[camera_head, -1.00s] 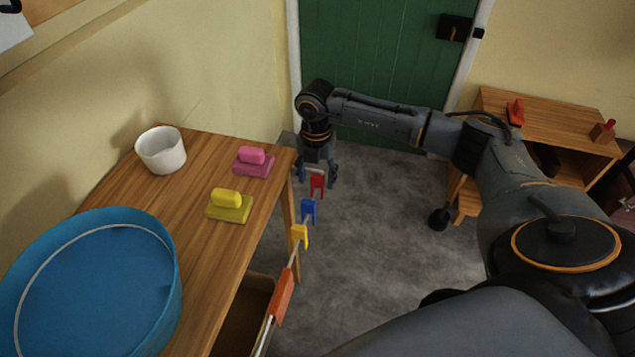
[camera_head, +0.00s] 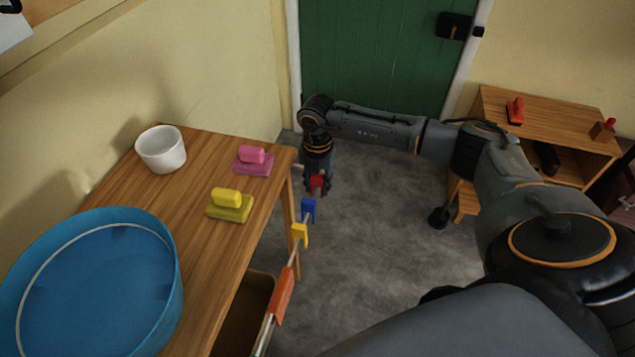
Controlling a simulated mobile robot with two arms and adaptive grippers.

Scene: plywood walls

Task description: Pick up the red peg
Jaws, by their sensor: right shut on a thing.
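The red peg (camera_head: 317,182) is at the far end of a thin rail beside the table's right side. A blue peg (camera_head: 308,209) and a yellow peg (camera_head: 299,234) hang nearer on the same rail. My right gripper (camera_head: 317,187) points down at the red peg and is shut on it, with its fingers around the peg. The fingers partly hide the peg. The peg is still in line with the rail; I cannot tell whether it touches it. My left gripper is not in view.
The wooden table (camera_head: 205,255) holds a white pot (camera_head: 161,149), a pink block (camera_head: 253,160), a yellow block (camera_head: 230,205) and a large blue tub (camera_head: 90,290). An orange-red grip (camera_head: 282,296) is on the rail's near part. A wooden cabinet (camera_head: 560,130) stands right.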

